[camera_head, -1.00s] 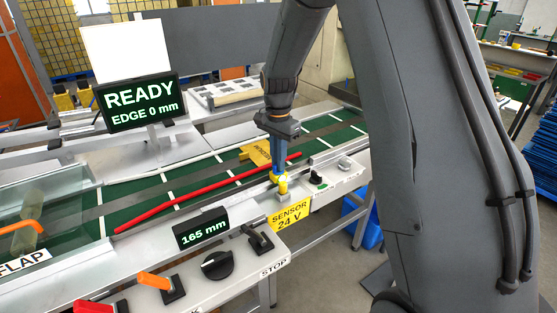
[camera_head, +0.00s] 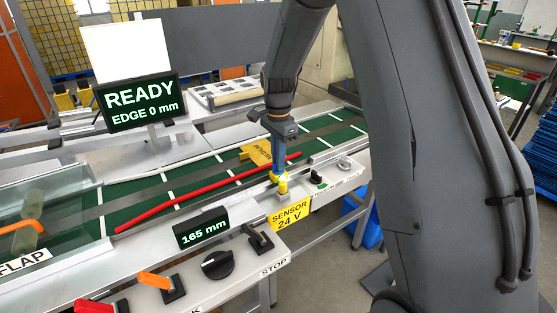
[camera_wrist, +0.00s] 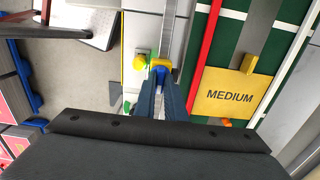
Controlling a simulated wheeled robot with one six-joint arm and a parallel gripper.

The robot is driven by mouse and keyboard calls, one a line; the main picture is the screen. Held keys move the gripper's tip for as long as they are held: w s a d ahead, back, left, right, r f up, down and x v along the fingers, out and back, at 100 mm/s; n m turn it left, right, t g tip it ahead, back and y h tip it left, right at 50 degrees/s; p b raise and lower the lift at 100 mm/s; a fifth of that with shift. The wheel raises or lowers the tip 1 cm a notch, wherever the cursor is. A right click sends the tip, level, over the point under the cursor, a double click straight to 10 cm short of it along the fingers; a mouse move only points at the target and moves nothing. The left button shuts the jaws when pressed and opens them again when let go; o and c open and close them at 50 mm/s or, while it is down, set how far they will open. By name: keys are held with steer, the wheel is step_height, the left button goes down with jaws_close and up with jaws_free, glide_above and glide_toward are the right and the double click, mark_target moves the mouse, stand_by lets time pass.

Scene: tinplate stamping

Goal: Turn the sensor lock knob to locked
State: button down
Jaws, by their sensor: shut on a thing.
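The sensor (camera_head: 282,186) is a small yellow unit on the near rail of the conveyor, above the yellow label reading SENSOR 24 V (camera_head: 290,214). My gripper (camera_head: 279,174) comes down on it from above. In the wrist view, its two blue fingers (camera_wrist: 160,78) are closed at the yellow sensor body (camera_wrist: 161,63). They are shut on the lock knob, which the fingertips mostly hide. I cannot tell whether the knob points to locked.
A red bar (camera_head: 205,193) runs along the green belt beside the sensor. A yellow MEDIUM plate (camera_wrist: 231,94) lies to the right of the fingers. A black rotary knob (camera_head: 218,264), levers and a 165 mm display (camera_head: 201,228) are on the near panel. The screen (camera_head: 139,102) reads READY, EDGE 0 mm.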

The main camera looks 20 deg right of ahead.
steer(key=c, duration=1.8)
jaws_free()
steer(key=shift+r+b, duration=1.15)
steer(key=shift+r, duration=2.8)
steer(key=s+f+n, duration=0.2)
steer(key=s+n, duration=0.3)
steer(key=s, duration=0.3)
steer(key=s+f+n+t, duration=0.1)
steer(key=s+n, duration=0.3)
steer(key=s, duration=0.4)
steer(key=s+f+n, duration=0.3)
steer(key=s+n, duration=0.2)
steer(key=s, duration=0.3)
steer(key=shift+s+f+n, duration=0.3)
